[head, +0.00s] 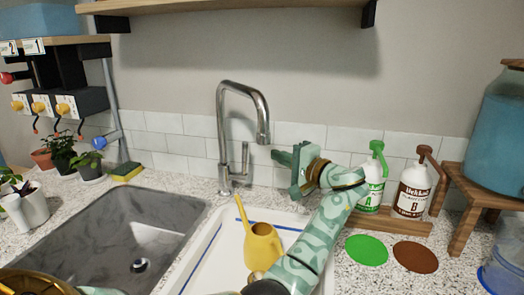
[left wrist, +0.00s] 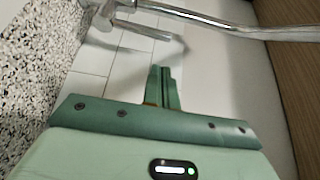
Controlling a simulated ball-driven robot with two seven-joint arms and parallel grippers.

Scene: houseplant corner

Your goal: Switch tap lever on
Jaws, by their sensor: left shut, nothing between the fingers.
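The metal tap (head: 224,140) stands behind the sinks, with its spout arching to the right. Its thin lever (head: 245,158) stands about upright on the right side of the tap body. My left gripper (head: 276,157) is shut and empty, pointing left, to the right of the lever with a visible gap. In the left wrist view the shut fingers (left wrist: 162,75) point up the picture towards the tap lever (left wrist: 148,31), apart from it. The tap's spout (left wrist: 230,26) runs across the top there. My right gripper is not in view.
A yellow watering can (head: 262,247) stands in the white basin (head: 209,243) below my left arm. The grey sink (head: 125,225) is to the left. Green (head: 372,190) and brown (head: 412,190) pump bottles stand on a wooden stand behind my arm. Tiled wall is close behind.

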